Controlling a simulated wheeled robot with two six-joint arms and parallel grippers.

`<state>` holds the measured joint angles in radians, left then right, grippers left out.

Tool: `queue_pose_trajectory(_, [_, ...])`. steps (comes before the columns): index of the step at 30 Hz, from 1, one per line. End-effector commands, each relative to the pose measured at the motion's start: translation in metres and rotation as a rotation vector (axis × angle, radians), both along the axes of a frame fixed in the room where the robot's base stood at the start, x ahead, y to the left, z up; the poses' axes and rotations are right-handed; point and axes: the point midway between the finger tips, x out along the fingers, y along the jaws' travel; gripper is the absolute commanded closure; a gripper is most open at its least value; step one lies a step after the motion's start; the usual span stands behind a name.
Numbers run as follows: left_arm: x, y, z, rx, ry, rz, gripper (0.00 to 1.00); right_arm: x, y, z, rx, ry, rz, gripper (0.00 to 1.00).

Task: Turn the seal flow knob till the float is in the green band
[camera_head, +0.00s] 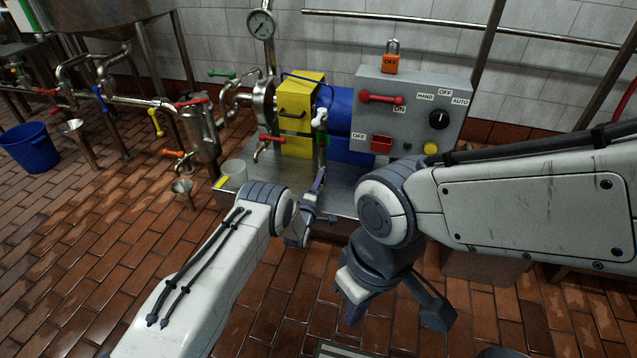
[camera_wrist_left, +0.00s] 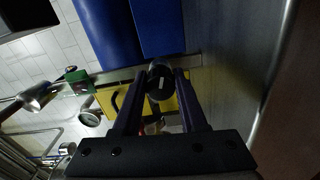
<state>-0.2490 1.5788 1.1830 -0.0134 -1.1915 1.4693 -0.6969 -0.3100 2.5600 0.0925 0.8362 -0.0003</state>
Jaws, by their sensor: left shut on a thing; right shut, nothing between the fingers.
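My left gripper (camera_head: 318,184) reaches up to the front of the pump unit. In the left wrist view its two dark fingers are shut on a round black knob (camera_wrist_left: 160,82) with a pale mark on its face. I take this to be the seal flow knob; the gripper hides it in the head view. Above the gripper stands a narrow flow tube (camera_head: 321,155) with a green band (camera_head: 322,138) and a white fitting (camera_head: 320,117) on top. I cannot make out the float.
A grey control box (camera_head: 408,112) with a red lever, black selector and buttons stands right of the yellow guard (camera_head: 297,112) and blue motor (camera_head: 340,108). Pipes with coloured valves fill the left.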

Motion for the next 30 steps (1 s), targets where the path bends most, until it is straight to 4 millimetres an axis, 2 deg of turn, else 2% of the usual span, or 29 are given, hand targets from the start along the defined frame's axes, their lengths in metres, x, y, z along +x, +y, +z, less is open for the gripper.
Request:
queue_pose_trajectory(3, [-0.0016, -0.0002, -0.0028, 0.002, 0.005, -0.001, 1.00, 0.0000, 0.0000, 0.0000, 0.000, 0.000, 0.000, 1.00])
queue_pose_trajectory(4, [-0.0017, -0.0002, -0.0028, 0.002, 0.005, -0.001, 0.51, 0.0000, 0.0000, 0.0000, 0.000, 0.000, 0.000, 1.00])
queue_pose_trajectory(6, [-0.0015, -0.0003, -0.0025, 0.002, 0.005, -0.001, 0.29, 0.0000, 0.0000, 0.0000, 0.000, 0.000, 0.000, 1.00])
queue_pose_trajectory(20, [-0.0002, -0.0002, -0.0005, 0.045, -0.012, -0.001, 0.29, 0.0001, 0.0000, -0.0009, 0.000, 0.000, 0.000, 1.00])
queue_pose_trajectory(30, [0.0002, -0.0001, -0.0013, 0.423, -0.115, -0.001, 0.29, 0.0000, -0.0001, -0.0065, 0.000, 0.000, 0.000, 1.00])
